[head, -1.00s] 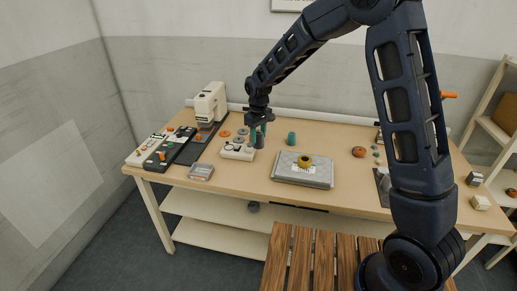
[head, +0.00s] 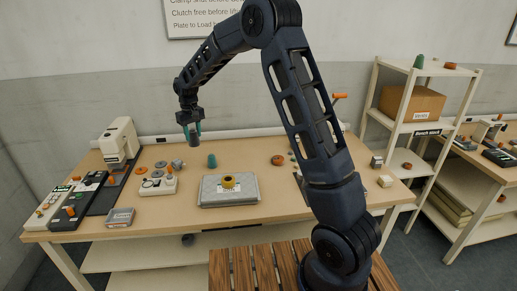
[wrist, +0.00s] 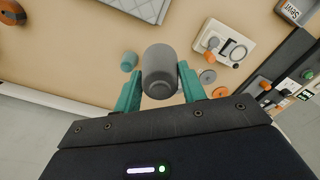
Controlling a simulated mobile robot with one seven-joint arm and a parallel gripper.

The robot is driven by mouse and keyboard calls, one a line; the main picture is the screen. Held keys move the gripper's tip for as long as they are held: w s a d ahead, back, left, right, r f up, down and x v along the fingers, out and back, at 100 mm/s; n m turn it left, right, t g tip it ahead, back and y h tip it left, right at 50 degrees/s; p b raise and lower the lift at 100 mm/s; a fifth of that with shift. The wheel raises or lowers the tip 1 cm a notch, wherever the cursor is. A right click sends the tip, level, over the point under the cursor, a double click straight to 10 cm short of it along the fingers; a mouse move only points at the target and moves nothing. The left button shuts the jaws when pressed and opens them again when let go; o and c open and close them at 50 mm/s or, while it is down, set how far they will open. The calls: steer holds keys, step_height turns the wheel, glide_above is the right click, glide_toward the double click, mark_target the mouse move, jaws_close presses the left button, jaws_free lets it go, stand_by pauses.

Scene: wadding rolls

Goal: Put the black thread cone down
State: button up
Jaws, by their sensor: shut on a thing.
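The black thread cone (wrist: 159,70) shows dark grey in the wrist view, between the two teal fingers of my gripper (wrist: 159,88). The gripper is shut on it. In the head view my gripper (head: 192,131) holds the cone (head: 194,141) in the air above the back left of the wooden bench (head: 270,205), clear of the top. The cone's far end and the bench lie below it in the wrist view.
A teal cone (head: 212,160) stands on the bench. A white plate with parts (head: 158,185), a white machine (head: 119,142) and dark trays fill the left. Bare wood lies right of the slab.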

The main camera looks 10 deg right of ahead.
steer(key=w+d+f+m, duration=0.1)
steer(key=w+d+m, duration=0.5)
steer(key=w+d, duration=0.95)
steer(key=w+d+m, duration=0.6)
steer(key=w+d, duration=0.6)
steer(key=d, duration=0.6)
step_height(320, 180, down, 19)
steer(key=shift+f, duration=0.15)
steer(key=shift+f, duration=0.15)
steer(key=o, duration=1)
